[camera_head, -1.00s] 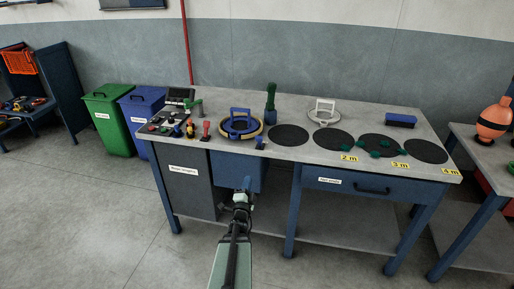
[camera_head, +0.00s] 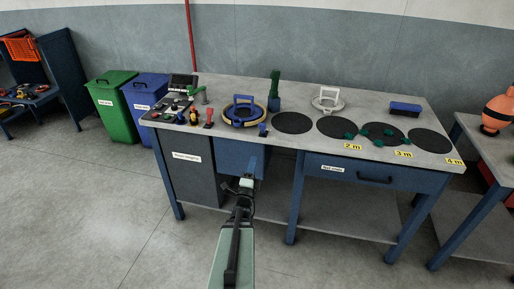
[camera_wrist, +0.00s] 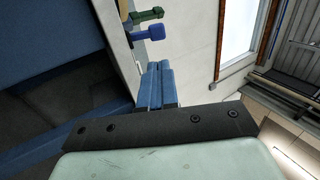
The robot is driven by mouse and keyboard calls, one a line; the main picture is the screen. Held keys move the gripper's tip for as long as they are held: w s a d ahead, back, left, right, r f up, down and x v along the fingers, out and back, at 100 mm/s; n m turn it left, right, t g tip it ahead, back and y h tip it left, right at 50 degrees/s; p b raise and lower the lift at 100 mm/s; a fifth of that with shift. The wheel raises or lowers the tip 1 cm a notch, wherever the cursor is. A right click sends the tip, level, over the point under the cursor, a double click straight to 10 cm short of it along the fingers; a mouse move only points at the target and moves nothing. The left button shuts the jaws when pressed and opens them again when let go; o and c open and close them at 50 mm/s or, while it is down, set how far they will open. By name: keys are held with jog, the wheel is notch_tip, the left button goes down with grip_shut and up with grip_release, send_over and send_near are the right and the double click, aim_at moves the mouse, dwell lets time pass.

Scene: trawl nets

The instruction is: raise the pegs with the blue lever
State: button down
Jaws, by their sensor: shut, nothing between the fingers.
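A small blue lever (camera_head: 262,131) stands at the front edge of the workbench, just right of the round blue reel with a tan ring (camera_head: 238,112). No pegs can be made out. My gripper (camera_head: 248,168) is in front of the blue box under the bench top, below the lever and apart from it. In the wrist view its blue fingers (camera_wrist: 156,85) are together and empty. A blue knob, apparently the lever (camera_wrist: 150,33), shows beyond them at the bench edge, with a green piece (camera_wrist: 150,14) behind it.
The bench top (camera_head: 300,100) carries a control panel, a red-handled part (camera_head: 209,118), black discs (camera_head: 292,123) and a white-handled reel (camera_head: 328,99). The blue box (camera_head: 240,158) hangs under the front edge. The floor before the bench is clear.

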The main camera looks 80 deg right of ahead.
aim_at(262, 126)
jog(key=x, duration=1.3)
jog(key=shift+d+r, duration=0.1)
jog(key=shift+d, duration=0.1)
jog(key=shift+r, duration=0.15)
jog(key=shift+d+r+y, duration=0.25)
jog(key=shift+r+y, duration=0.25)
jog(key=shift+y, duration=0.3)
jog(key=shift+d+r+y, duration=0.25)
jog(key=shift+d+y, duration=0.2)
jog(key=shift+y, duration=0.25)
jog(key=shift+d+r+y, duration=0.3)
jog(key=shift+d+y, duration=0.1)
jog(key=shift+y, duration=0.3)
jog(key=shift+d+r, duration=0.25)
jog(key=shift+d, duration=0.3)
jog(key=shift+d+r, duration=0.3)
jog(key=shift+d, duration=0.2)
jog(key=shift+d+r, duration=0.2)
jog(key=shift+d, duration=0.95)
jog(key=shift+d, duration=0.15)
